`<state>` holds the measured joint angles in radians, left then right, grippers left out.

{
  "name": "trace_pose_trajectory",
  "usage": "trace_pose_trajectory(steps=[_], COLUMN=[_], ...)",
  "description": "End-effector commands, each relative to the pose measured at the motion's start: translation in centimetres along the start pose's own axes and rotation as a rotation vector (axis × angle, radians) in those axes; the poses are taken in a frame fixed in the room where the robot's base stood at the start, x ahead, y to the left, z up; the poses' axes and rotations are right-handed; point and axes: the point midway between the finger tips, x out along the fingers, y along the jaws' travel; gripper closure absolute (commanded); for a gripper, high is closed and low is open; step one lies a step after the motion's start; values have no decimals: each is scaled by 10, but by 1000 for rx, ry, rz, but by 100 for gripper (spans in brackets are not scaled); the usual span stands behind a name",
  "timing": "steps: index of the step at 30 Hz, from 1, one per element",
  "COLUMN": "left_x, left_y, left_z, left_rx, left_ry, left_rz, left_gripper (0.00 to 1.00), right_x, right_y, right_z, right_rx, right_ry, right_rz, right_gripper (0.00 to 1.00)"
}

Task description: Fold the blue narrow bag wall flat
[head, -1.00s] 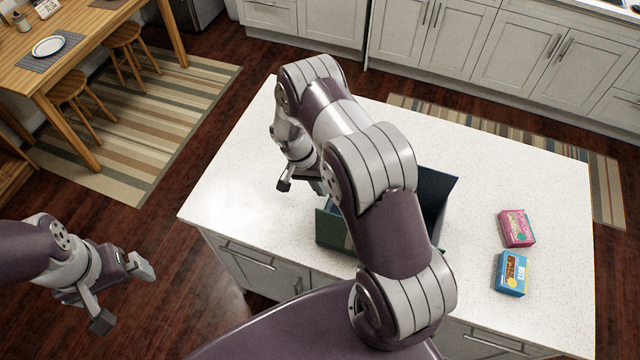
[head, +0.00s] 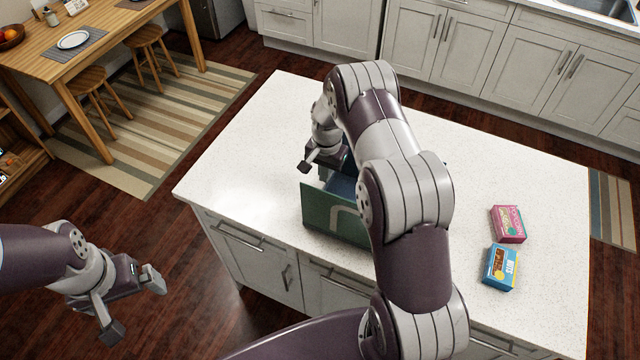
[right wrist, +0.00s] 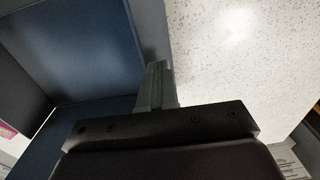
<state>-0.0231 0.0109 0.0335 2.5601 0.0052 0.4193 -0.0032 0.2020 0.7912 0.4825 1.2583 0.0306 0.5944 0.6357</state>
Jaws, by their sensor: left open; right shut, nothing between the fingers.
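The open bag stands on the white island counter, with a green outer wall (head: 335,214) facing me and blue inside (head: 343,187). My right arm hides much of it. In the right wrist view, a broad blue wall (right wrist: 75,50) and a narrower grey-blue wall (right wrist: 152,30) meet at a corner. My right gripper (head: 306,167) is shut and empty at the bag's left end. Its fingers (right wrist: 156,88) lie close to the narrower wall's edge; I cannot tell whether they touch. My left gripper (head: 135,305) is open and empty, off the counter at lower left.
A pink box (head: 508,224) and a blue box (head: 501,267) stand on the counter (head: 250,150), right of the bag. The counter left of the bag is clear. A wooden table (head: 110,45) with stools stands at upper left, away from the counter.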

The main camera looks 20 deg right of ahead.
Motion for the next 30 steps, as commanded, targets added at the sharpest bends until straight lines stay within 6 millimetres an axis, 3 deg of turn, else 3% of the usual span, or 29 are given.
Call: trace_pose_trajectory(steps=[15,30], left_x=[28,35], left_y=[0,0], left_z=[3,4], left_rx=[0,0], left_ry=[1,0], left_rz=[0,0], left_gripper=[0,0], right_x=[16,23], right_y=[40,53], right_z=[-3,-3], right_rx=[1,0], right_ry=[0,-1], right_rz=[1,3], right_gripper=[100,100])
